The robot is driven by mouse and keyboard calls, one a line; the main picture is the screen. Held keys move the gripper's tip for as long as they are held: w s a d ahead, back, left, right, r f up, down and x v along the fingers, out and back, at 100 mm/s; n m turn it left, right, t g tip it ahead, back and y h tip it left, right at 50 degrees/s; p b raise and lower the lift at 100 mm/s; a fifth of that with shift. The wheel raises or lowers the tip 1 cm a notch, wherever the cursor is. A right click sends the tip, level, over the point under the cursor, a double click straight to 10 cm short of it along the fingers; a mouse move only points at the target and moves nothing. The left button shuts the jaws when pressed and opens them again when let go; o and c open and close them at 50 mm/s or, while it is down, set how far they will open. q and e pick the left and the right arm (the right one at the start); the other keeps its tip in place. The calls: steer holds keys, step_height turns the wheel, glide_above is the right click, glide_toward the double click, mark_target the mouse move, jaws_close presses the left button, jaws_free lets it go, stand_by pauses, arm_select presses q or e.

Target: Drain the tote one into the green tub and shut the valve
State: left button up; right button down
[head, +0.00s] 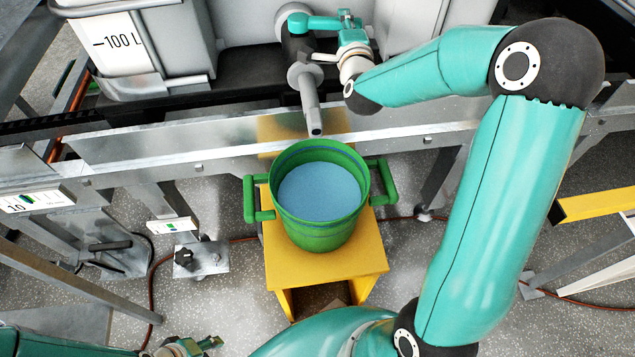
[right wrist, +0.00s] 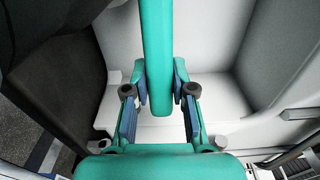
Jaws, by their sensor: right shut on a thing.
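The green tub (head: 318,240) stands upright on a yellow stand (head: 375,257), with pale blue liquid (head: 318,192) well up inside it. A dark drain pipe with a grey spout (head: 309,100) points down toward the tub's back rim. No stream shows between spout and liquid. The teal valve handle (head: 312,22) lies crosswise to the spout in the head view. My right gripper (head: 347,25) is shut on this handle, which also runs between its fingers in the right wrist view (right wrist: 158,40). My left gripper (head: 205,343) is low in the head view, far from the tub; its jaws are unclear.
A whitish tote (head: 120,65) marked 100 L stands at the upper left, and another pale container (head: 400,28) is right of the valve. A metal rail (head: 200,143) crosses behind the tub. A brown hose (head: 153,285) lies on the speckled floor.

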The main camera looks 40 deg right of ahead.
steer(key=shift+w+d+f+n+t+y+b, duration=0.2)
steer(key=shift+w+n+t+y+b, duration=0.4)
steer(key=shift+n+y+b, duration=0.65)
steer(key=shift+w+d+t+y+b, duration=0.3)
steer(key=shift+d+y+b, duration=0.2)
steer(key=shift+b, duration=0.75)
steer(key=c, duration=1.2)
jaws_free()
steer(key=shift+a+r, duration=0.15)
steer(key=o, duration=1.2)
steer(key=shift+s+r, duration=0.1)
steer(key=shift+s, duration=0.1)
